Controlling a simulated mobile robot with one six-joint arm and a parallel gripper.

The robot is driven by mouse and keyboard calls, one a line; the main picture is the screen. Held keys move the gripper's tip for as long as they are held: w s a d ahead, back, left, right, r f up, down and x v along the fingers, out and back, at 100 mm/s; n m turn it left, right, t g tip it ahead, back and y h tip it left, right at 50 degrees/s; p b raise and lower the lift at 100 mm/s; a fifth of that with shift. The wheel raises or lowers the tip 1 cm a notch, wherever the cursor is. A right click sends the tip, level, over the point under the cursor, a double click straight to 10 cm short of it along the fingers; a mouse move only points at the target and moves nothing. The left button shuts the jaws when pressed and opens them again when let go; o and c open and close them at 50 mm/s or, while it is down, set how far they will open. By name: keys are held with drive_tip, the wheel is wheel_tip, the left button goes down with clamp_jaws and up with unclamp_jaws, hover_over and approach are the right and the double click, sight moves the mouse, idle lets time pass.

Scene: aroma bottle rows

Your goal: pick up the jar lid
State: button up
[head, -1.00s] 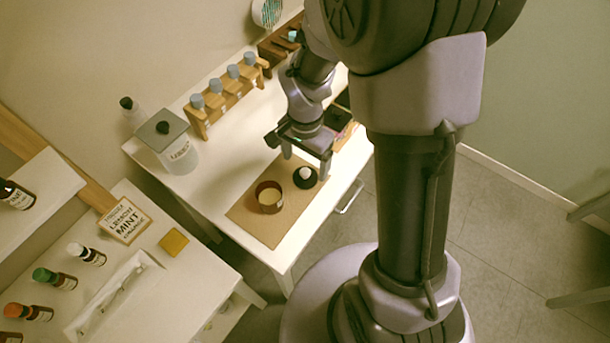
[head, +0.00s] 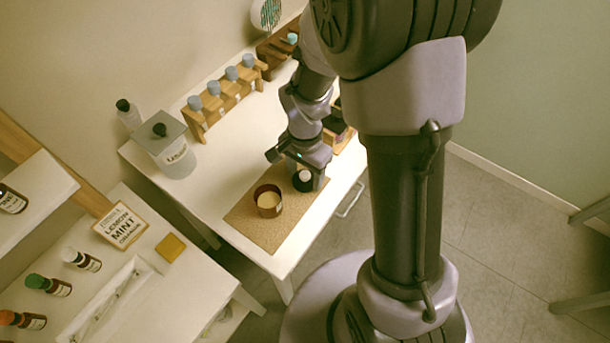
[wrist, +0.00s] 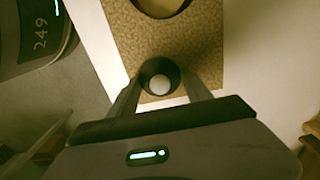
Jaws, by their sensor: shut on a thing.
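The jar lid (head: 304,176) is a small dark round piece with a pale knob, on the brown mat. It also shows in the wrist view (wrist: 160,82), with one finger on each side. My gripper (head: 306,183) is low over the mat and shut on the lid. In the head view the gripper hides part of the lid. The brown open jar (head: 268,201) with pale contents stands on the mat just left of the lid, apart from it. Its edge shows at the top of the wrist view.
The mat (head: 268,232) lies on a white table. A wooden rack (head: 228,98) with grey-capped bottles and a lidded glass jar (head: 176,158) stand farther back.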

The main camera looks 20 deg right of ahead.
sight(305, 174)
wheel_tip(305, 174, up, 4)
drive_tip(key=shift+p, duration=0.95)
drive_tip(key=s+d+r+b, duration=0.1)
drive_tip(key=s+d+b, duration=0.25)
drive_tip(key=s, duration=0.35)
drive_tip(key=s+d+r+b, duration=0.1)
drive_tip(key=s+d+b, duration=0.1)
drive_tip(key=s+b, duration=0.35)
drive_tip(key=w+a+r+n+p, duration=0.4)
drive_tip(key=a+n+p, duration=0.1)
drive_tip(key=a+p, duration=0.25)
drive_tip(key=w+a+r+n+p, duration=0.35)
drive_tip(key=a+p, duration=0.25)
drive_tip(key=a, duration=0.2)
drive_tip(key=shift+n, duration=0.25)
drive_tip(key=f+b, duration=0.1)
drive_tip(key=f, duration=0.1)
drive_tip(key=f+b, duration=0.4)
drive_tip(key=shift+w+f, duration=0.4)
drive_tip(key=shift+f+b, duration=0.15)
drive_tip(key=shift+b, duration=0.3)
